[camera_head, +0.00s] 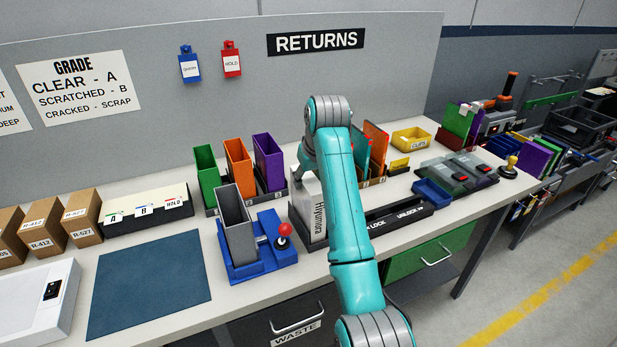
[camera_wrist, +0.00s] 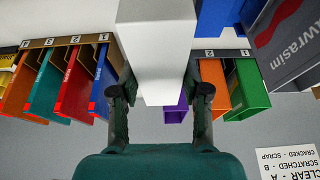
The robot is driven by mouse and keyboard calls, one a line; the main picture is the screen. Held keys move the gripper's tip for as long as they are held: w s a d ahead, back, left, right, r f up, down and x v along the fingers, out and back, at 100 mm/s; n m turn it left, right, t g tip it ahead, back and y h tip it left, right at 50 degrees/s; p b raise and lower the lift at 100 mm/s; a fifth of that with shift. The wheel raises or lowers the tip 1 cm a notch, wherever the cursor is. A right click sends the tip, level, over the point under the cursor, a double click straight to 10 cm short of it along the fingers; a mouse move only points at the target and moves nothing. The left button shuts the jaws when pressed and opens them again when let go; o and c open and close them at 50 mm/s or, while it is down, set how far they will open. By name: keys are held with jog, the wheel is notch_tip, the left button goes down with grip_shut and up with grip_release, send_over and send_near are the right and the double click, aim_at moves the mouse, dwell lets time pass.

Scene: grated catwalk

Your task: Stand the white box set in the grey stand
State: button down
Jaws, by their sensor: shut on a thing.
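My gripper (camera_wrist: 162,90) is shut on the white box set (camera_wrist: 158,45), with one finger on each side. In the head view the white box set (camera_head: 311,212) is upright with dark lettering on its face, partly hidden by my arm. Its base is low at the bench, but I cannot tell whether it touches. My fingertips are mostly hidden in the head view.
A red-knobbed lever (camera_head: 284,231) stands on the blue base. Green (camera_head: 206,175), orange (camera_head: 238,165) and purple (camera_head: 269,162) cases stand behind. More coloured cases are right of my arm. A black lock bar (camera_head: 396,216) lies at the front right. A blue mat (camera_head: 150,290) is clear.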

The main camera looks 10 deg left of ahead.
jog(key=shift+c, duration=0.4)
grip_release()
jog(key=shift+r, duration=0.1)
jog(key=shift+r, duration=3.9)
